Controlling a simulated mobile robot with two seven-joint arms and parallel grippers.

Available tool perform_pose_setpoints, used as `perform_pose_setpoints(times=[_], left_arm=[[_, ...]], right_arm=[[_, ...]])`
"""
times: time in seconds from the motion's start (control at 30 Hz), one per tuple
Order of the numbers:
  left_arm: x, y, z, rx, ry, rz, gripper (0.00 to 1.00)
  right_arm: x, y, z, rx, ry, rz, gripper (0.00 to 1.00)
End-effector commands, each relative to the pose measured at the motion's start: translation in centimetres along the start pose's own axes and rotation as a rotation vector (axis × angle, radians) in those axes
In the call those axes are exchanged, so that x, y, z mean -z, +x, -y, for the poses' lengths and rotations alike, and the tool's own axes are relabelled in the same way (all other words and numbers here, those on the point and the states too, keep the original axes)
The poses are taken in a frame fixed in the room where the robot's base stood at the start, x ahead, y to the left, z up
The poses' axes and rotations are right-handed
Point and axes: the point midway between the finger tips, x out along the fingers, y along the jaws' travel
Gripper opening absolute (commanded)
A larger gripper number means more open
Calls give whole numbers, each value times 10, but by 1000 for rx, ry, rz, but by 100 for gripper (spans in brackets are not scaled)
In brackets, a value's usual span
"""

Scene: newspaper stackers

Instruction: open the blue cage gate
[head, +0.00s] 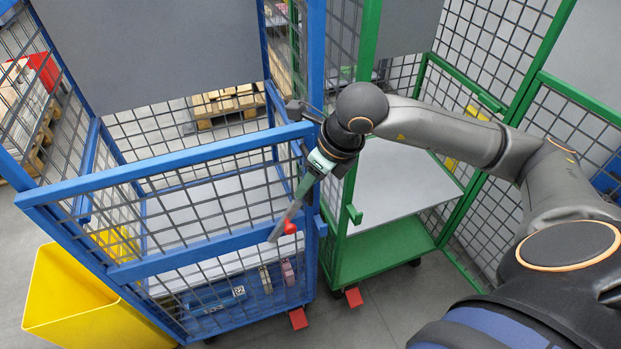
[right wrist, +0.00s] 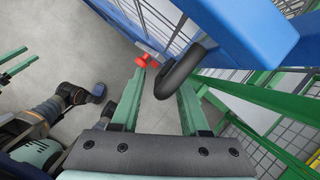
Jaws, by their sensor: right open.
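The blue cage (head: 316,60) stands at left. Its low mesh front gate, with a blue top bar (head: 170,165), spans the front and looks closed. My right gripper (head: 281,228) points down in front of the gate's right end, by the blue corner post. In the right wrist view its two green fingers (right wrist: 160,95) are apart. A dark curved piece (right wrist: 183,68), like a handle, shows between and beyond them; I cannot tell whether they touch it. A small red part (right wrist: 147,61) shows near the left fingertip. At that view's left edge are green finger-like bars, perhaps my left gripper (right wrist: 12,66), mostly cut off.
A green cage (head: 395,250) stands close on the right of the blue one. A yellow bin (head: 75,305) stands at the blue cage's front left. Red caster pedals (head: 298,318) stick out low at the front. Grey floor lies clear in front of the cages.

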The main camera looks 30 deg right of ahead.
Motion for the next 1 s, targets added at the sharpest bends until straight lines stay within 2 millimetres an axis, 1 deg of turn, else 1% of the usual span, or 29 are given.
perform_pose_setpoints(times=[0.13,0.17,0.53,1.0], left_arm=[[0,0,0,0,0,0,50],[0,0,0,0,0,-1,50],[1,0,0,0,1,-2,50],[1,0,0,0,1,-3,50]], right_arm=[[0,0,0,-1,0,0,45],[0,0,0,-1,0,0,42],[0,0,0,-1,0,-1,1],[0,0,0,-1,0,0,0]])
